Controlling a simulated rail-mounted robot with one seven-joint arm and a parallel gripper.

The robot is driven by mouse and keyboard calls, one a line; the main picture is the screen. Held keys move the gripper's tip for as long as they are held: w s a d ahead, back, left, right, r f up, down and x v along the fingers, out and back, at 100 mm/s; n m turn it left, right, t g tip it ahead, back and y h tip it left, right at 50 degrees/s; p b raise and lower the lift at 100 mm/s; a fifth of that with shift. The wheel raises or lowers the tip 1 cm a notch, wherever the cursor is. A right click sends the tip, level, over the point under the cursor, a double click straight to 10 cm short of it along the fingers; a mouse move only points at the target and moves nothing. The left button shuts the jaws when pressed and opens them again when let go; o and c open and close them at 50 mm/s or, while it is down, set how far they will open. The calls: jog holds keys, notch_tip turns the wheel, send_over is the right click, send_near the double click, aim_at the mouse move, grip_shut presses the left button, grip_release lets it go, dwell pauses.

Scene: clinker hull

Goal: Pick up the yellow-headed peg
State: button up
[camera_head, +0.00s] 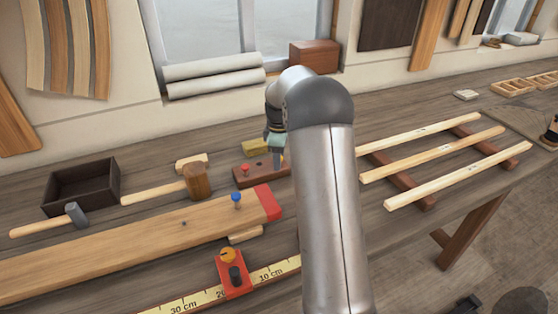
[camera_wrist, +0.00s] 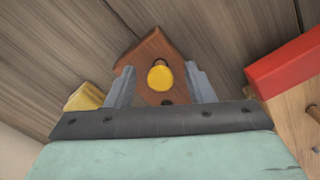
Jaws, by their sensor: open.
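The yellow-headed peg (camera_wrist: 160,77) stands in a brown wooden block (camera_wrist: 147,55), its round head facing the wrist camera. The block also shows in the head view (camera_head: 250,178), where I cannot make out the yellow head because my arm covers that area. My gripper (camera_wrist: 160,82) is open, with one grey finger on each side of the yellow head. A gap shows between the head and each finger. In the head view my gripper (camera_head: 277,158) is just over the right part of the block. A red-headed peg (camera_head: 244,169) stands at the block's left part.
A plank with a red end (camera_head: 268,202) lies close in front of the block and holds a blue-headed peg (camera_head: 236,197). A yellow block (camera_head: 255,146) lies just behind.

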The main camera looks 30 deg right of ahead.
jog(key=shift+f, duration=0.45)
jog(key=c, duration=1.1)
jog(key=shift+o, duration=0.2)
jog(key=shift+r, duration=0.15)
